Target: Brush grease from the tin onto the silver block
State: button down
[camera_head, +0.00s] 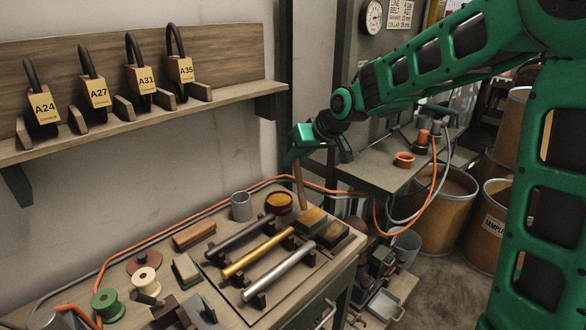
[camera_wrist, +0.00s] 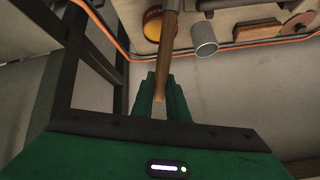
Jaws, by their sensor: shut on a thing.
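My gripper (camera_head: 296,158) is above the back right of the bench, shut on a wooden handle (camera_head: 300,186) that points down. The handle also shows between the fingers in the wrist view (camera_wrist: 168,50). Its lower end appears close to a tan-topped block (camera_head: 312,218); I cannot tell whether they touch, nor make out bristles. A round tin (camera_head: 278,203) with amber content stands just left of the handle, and shows in the wrist view (camera_wrist: 153,24). A silver bar (camera_head: 284,272) lies on dark supports at the front. I cannot clearly pick out a silver block.
A grey cup (camera_head: 241,207) stands left of the tin. A brass bar (camera_head: 257,253) and a dark bar (camera_head: 239,239) lie behind the silver bar. A dark-sided block (camera_head: 335,236) sits at the right edge. An orange cable (camera_head: 170,225) runs along the wall.

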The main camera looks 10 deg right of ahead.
jog(key=shift+r, duration=1.65)
jog(key=shift+s+d+f+t, duration=0.15)
jog(key=shift+s+d, duration=0.1)
jog(key=shift+d, duration=0.15)
jog(key=shift+s+d+f+t, duration=0.1)
jog(key=shift+s+d+t, duration=0.05)
jog(key=shift+s+d, duration=0.15)
